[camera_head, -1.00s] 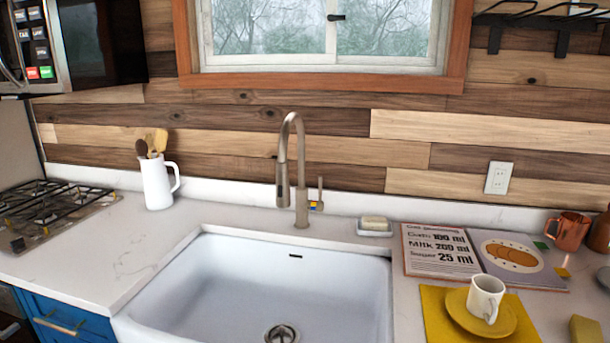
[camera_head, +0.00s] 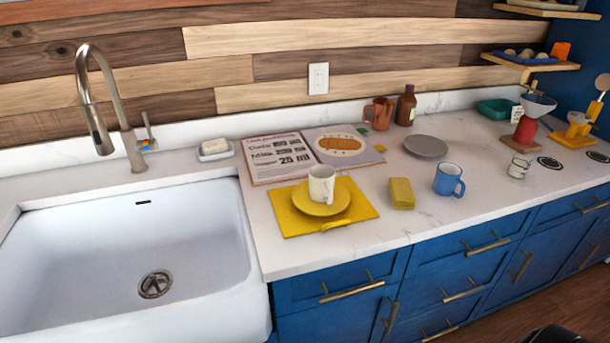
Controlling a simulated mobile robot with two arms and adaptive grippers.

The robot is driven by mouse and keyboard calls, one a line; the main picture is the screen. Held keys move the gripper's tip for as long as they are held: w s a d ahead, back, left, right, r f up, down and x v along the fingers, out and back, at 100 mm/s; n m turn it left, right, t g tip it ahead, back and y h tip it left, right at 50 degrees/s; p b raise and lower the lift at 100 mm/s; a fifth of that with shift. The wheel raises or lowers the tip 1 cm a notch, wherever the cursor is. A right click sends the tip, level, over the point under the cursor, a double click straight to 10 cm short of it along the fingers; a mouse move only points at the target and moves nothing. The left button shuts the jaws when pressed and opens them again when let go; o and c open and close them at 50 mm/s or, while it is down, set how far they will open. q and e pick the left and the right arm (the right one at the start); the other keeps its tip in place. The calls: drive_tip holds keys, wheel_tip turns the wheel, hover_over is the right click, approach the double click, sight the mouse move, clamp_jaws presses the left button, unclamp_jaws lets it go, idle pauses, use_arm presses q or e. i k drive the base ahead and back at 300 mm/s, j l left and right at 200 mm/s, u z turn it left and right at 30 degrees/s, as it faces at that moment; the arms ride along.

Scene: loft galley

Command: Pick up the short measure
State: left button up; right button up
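I cannot tell for sure which thing is the short measure. A small clear glass (camera_head: 518,166) with faint markings stands at the right of the counter. A copper jug (camera_head: 379,113) with a green tag beside it stands near the back wall, next to a brown bottle (camera_head: 406,106). A blue mug (camera_head: 449,179) stands near the front edge. A white cup (camera_head: 321,184) sits on a yellow saucer (camera_head: 300,202) on a yellow mat (camera_head: 285,222).
An open recipe book (camera_head: 270,160) lies behind the mat. A grey plate (camera_head: 425,146), a yellow sponge-like block (camera_head: 401,193) and a red dripper stand (camera_head: 525,130) share the counter. The sink (camera_head: 80,245) and tall faucet (camera_head: 132,150) are at left.

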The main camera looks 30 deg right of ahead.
sight(520, 163)
drive_tip(key=z, duration=2.25)
